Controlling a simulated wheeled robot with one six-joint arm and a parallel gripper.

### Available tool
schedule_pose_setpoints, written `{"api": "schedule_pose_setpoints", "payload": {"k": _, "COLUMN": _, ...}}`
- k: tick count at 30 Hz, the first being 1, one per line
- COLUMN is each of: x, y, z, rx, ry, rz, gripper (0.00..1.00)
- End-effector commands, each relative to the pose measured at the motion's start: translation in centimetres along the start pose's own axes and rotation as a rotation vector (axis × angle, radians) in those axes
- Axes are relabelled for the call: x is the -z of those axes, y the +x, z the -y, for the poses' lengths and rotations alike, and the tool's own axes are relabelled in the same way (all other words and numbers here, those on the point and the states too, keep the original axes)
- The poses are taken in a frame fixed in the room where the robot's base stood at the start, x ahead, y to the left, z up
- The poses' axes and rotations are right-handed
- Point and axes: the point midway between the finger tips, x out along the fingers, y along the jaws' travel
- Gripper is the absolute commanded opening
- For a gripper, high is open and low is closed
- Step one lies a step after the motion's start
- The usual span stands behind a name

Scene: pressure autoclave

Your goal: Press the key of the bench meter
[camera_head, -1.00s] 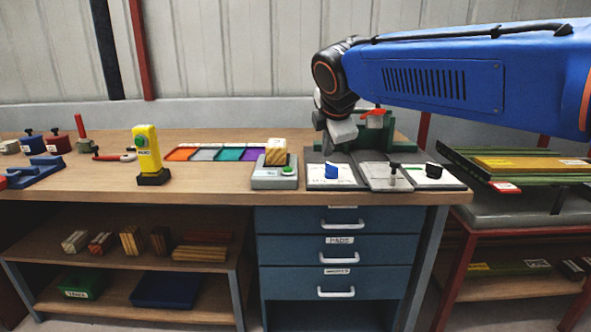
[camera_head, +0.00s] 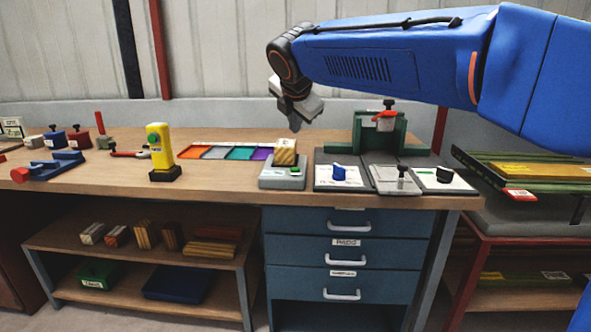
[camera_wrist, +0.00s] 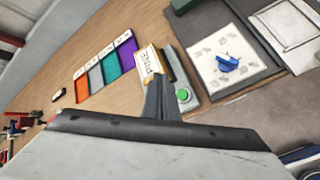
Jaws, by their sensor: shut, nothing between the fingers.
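The bench meter (camera_head: 275,181) is a low grey box at the front of the workbench, with a green key (camera_head: 295,170) on its right front. A wooden block (camera_head: 286,153) with a white label sits on the meter. My gripper (camera_head: 295,127) is shut and empty, pointing down above the block and apart from it. In the wrist view the shut fingers (camera_wrist: 161,95) cover part of the meter, and the green key (camera_wrist: 183,96) shows just right of them. The block also shows beyond the fingertips in the wrist view (camera_wrist: 148,60).
A yellow upright device (camera_head: 160,145) on a black base stands left. To the right are a panel with a blue knob (camera_head: 339,173), other control panels and a green fixture (camera_head: 362,132). The bench front between yellow device and meter is clear.

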Motion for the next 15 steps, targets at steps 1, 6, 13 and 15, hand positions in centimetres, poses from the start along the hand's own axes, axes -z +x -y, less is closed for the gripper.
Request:
{"api": "schedule_pose_setpoints", "payload": {"k": 1, "x": 0.1, "y": 0.1, "z": 0.1, "rx": 0.001, "ry": 0.000, "rz": 0.000, "gripper": 0.00}}
{"api": "schedule_pose_setpoints", "payload": {"k": 6, "x": 0.8, "y": 1.1, "z": 0.8, "rx": 0.001, "ry": 0.000, "rz": -0.001, "gripper": 0.00}}
{"api": "schedule_pose_setpoints", "payload": {"k": 13, "x": 2.2, "y": 3.0, "z": 2.3, "rx": 0.003, "ry": 0.000, "rz": -0.001, "gripper": 0.00}}
{"api": "schedule_pose_setpoints", "payload": {"k": 15, "x": 2.6, "y": 3.6, "z": 2.6, "rx": 0.001, "ry": 0.000, "rz": -0.001, "gripper": 0.00}}
